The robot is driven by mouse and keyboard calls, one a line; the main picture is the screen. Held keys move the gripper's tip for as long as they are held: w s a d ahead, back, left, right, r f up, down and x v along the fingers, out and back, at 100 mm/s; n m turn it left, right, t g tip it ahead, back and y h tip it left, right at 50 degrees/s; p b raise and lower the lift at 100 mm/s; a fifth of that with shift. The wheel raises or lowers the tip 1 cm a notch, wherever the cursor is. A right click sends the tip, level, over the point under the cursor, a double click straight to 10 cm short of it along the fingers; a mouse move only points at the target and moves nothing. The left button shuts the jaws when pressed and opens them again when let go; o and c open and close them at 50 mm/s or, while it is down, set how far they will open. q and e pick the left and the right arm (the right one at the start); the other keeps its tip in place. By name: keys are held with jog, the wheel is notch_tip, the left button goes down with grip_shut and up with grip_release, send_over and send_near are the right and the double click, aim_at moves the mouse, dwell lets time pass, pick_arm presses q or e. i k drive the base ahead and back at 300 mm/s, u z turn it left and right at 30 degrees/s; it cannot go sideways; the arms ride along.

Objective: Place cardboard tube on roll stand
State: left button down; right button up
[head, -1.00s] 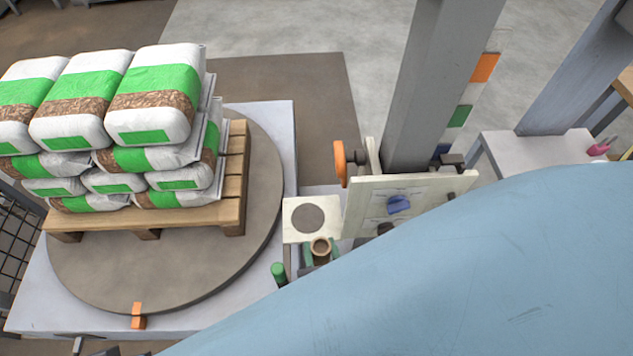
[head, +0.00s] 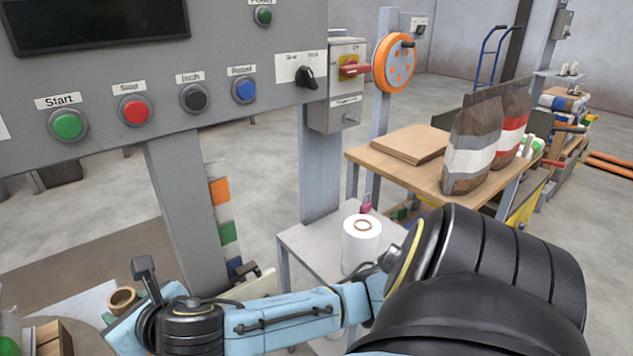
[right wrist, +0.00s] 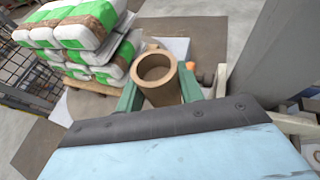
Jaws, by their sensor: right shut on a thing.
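The cardboard tube (head: 122,298) is a short brown hollow cylinder at the lower left of the head view. In the right wrist view the tube (right wrist: 155,72) stands between the two green fingers of my right gripper (right wrist: 160,92), its open end toward the camera. My right gripper is shut on it. In the head view most of that gripper is hidden behind my own arm. A light grey stand (head: 297,243), which I take for the roll stand, is right of the tube. It carries a white roll (head: 362,243) with a brown core. My left gripper is not in view.
A grey control panel (head: 220,110) with several buttons hangs above, on a post (head: 185,200). A wooden table (head: 410,165) with brown sheets and bags is at the right. In the right wrist view, stacked bags (right wrist: 75,35) sit on a pallet, upper left.

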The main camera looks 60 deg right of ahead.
aim_at(386, 239)
jog(key=u, duration=1.6)
jog(key=k, duration=1.65)
jog(key=z, duration=2.45)
jog(key=i, duration=0.5)
jog(key=z, duration=0.1)
